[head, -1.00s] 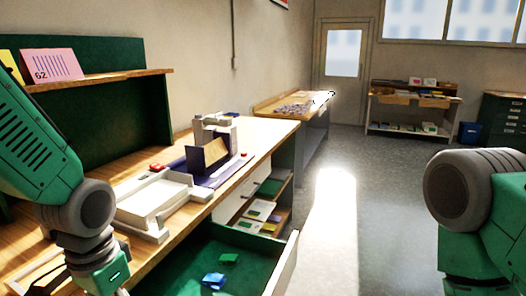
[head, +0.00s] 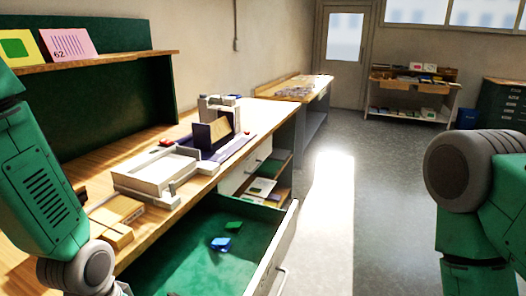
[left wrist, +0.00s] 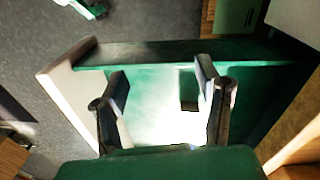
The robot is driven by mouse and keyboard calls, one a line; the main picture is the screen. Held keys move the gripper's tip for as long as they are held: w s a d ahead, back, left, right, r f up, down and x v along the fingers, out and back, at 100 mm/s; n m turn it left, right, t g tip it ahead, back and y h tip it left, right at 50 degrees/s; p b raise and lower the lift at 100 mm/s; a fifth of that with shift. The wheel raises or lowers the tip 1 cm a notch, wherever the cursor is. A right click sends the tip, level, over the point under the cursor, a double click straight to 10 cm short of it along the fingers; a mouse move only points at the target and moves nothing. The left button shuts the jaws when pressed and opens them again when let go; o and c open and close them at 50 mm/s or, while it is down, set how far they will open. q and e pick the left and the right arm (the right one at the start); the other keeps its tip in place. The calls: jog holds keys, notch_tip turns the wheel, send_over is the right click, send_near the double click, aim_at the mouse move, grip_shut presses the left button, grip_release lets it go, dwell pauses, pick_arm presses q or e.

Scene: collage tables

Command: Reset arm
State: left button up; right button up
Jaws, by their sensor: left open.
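My left arm (head: 45,200) hangs at the left edge of the head view, beside the workbench, with its gripper out of that picture. In the left wrist view my left gripper (left wrist: 163,82) is open and empty, its two dark fingers spread above the open green-lined drawer (left wrist: 140,75). Whether the fingers reach inside the drawer is unclear. My right arm (head: 470,200) is at the right edge of the head view, clear of the bench. Its gripper is not seen.
The drawer (head: 170,265) juts from the workbench with a blue piece (head: 220,243) and a green piece (head: 233,225) inside. A white tray (head: 155,172) and a cardboard-coloured box (head: 112,220) lie on the bench. The floor (head: 385,200) to the right is free.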

pick_arm(q)
jog(key=s+a+f+n, duration=0.2)
jog(key=s+f, duration=0.6)
jog(key=s+a+f+n, duration=0.1)
jog(key=s+a+f, duration=0.1)
jog(key=s+f, duration=0.55)
notch_tip(320, 180, down, 10)
jog(key=w+b, duration=0.1)
jog(key=b, duration=0.9)
jog(key=shift+d+r+m+t+y, duration=0.25)
jog(key=shift+m+t+y, duration=0.05)
jog(key=shift+y, duration=0.1)
pick_arm(e)
notch_tip(320, 180, down, 10)
pick_arm(q)
jog(key=shift+w+d, duration=0.2)
jog(key=shift+d, duration=0.15)
pick_arm(e)
jog(key=shift+d+f, duration=0.15)
jog(key=shift+d, duration=0.25)
pick_arm(q)
jog(key=shift+a, duration=0.15)
pick_arm(e)
jog(key=shift+a, duration=0.15)
jog(key=shift+c, duration=0.4)
